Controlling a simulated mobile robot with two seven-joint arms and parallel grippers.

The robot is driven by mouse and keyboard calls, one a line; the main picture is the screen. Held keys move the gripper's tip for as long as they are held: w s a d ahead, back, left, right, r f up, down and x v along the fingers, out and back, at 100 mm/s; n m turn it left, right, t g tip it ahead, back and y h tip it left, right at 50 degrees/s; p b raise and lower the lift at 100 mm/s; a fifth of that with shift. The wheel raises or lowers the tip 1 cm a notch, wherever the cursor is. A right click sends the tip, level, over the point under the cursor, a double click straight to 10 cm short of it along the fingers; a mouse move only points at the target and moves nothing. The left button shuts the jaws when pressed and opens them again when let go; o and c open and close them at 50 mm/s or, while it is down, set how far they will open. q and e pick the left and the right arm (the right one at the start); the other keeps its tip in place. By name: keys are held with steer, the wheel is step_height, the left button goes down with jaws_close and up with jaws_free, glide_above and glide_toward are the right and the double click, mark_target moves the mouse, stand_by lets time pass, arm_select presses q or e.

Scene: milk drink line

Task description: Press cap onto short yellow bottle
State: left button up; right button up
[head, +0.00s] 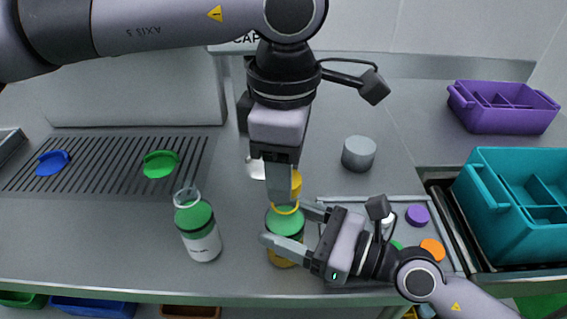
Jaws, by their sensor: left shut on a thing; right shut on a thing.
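The short yellow bottle (284,256) stands upright at the front of the counter, with a green upper part, a yellow ring at its mouth and a yellow lower part. My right gripper (298,228) comes from the right and is shut around its body. My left gripper (281,186) points down just above the bottle's mouth and is shut on a yellow cap (296,184), mostly hidden behind the fingers. I cannot tell whether the cap touches the ring.
Another bottle (203,243) with a green upper part stands to the left. A grey cylinder (359,153) stands behind. A tray at right holds purple (417,215) and orange (432,249) caps. Blue (53,162) and green (160,163) pieces lie on a grate. Purple (502,120) and teal (520,215) crates stand right.

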arm_select(q)
steer(key=shift+f, duration=0.85)
steer(key=shift+f, duration=0.6)
steer(key=o, duration=1.1)
step_height(320, 180, up, 12)
arm_select(e)
steer(key=o, duration=1.6)
